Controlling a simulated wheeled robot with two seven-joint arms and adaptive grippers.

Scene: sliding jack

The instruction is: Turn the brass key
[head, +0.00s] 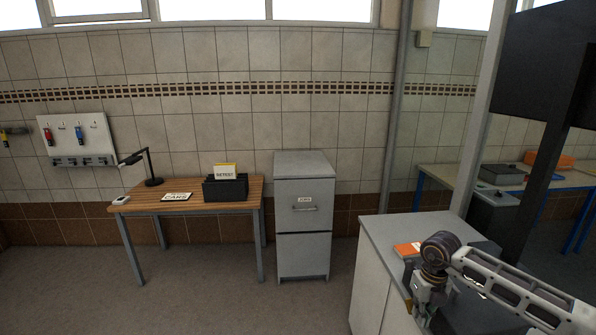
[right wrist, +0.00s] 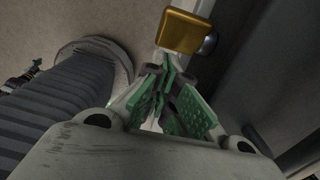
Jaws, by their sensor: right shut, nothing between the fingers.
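A brass-coloured block-like piece (right wrist: 184,32) shows in the right wrist view, just beyond the fingertips, beside a pale edge. I cannot tell if it is the head of the brass key. No brass key can be made out in the head view. My right gripper (head: 421,305) hangs fingers-down at the near edge of the grey-topped cabinet (head: 388,232). In the right wrist view my right gripper (right wrist: 166,82) has its green-padded fingers shut and empty. A small gap seems to lie between them and the brass piece. My left gripper is out of view.
An orange and white item (head: 407,249) lies on the cabinet by my right arm. A grey drawer cabinet (head: 303,252) stands by the wall. A wooden table (head: 134,207) holds a lamp (head: 150,170) and a dark box (head: 225,189). The floor (head: 205,300) between is clear.

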